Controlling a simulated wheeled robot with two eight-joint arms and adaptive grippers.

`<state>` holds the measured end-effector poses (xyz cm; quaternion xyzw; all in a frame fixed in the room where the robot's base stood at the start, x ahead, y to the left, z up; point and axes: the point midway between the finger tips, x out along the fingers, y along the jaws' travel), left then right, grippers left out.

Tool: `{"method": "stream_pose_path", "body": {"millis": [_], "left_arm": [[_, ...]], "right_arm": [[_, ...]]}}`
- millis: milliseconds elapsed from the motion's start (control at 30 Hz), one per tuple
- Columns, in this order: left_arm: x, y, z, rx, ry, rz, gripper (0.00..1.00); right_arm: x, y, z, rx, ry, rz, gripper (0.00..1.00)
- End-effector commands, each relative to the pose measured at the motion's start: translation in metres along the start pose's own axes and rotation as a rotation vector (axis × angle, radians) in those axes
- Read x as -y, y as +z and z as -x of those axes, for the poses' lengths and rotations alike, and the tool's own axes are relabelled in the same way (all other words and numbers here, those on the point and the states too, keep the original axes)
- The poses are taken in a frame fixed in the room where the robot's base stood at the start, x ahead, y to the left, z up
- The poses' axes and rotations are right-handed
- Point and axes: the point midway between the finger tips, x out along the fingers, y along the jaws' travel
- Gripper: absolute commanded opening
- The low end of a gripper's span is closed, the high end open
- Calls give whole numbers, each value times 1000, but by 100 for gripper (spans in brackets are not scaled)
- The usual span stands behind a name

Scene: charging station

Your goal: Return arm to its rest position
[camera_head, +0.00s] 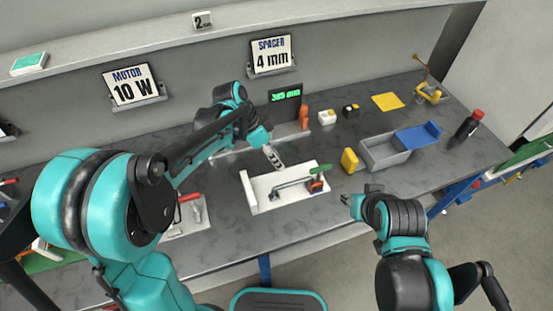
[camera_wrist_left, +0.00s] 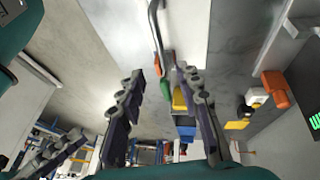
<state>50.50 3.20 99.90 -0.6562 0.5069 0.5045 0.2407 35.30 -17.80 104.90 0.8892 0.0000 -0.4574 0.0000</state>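My left arm reaches over the workbench (camera_head: 226,243) from the left. Its gripper (camera_head: 274,158) hangs above the back edge of a white fixture plate (camera_head: 262,203). In the left wrist view the fingers of this gripper (camera_wrist_left: 163,95) are apart with nothing held between them. My right gripper (camera_head: 358,194) is at the front edge of the bench, right of the plate. Its finger opening is too small to judge.
A grey bin (camera_head: 383,153), a blue bin (camera_head: 418,134) and a yellow block (camera_head: 349,160) stand right of the plate. A dark bottle with a red cap (camera_head: 468,126) is at the far right. A small display (camera_head: 285,100) stands behind my left gripper.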

Motion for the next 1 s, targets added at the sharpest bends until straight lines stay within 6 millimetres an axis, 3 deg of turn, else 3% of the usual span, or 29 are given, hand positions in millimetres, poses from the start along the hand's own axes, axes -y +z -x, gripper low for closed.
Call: {"method": "stream_pose_path", "body": {"millis": [333,467,800,1000], "left_arm": [[-1,1,1,0,-5,7,34],[-7,9,13,3,-50,70,34],[-45,66,69,-42,-333,457,34],[-67,108,88,-122,-503,672,34]], "right_arm": [[0,0,0,0,0,0,34],[0,0,0,0,0,0,34],[0,2,-2,0,0,0,34],[0,2,-3,0,0,0,34]]}}
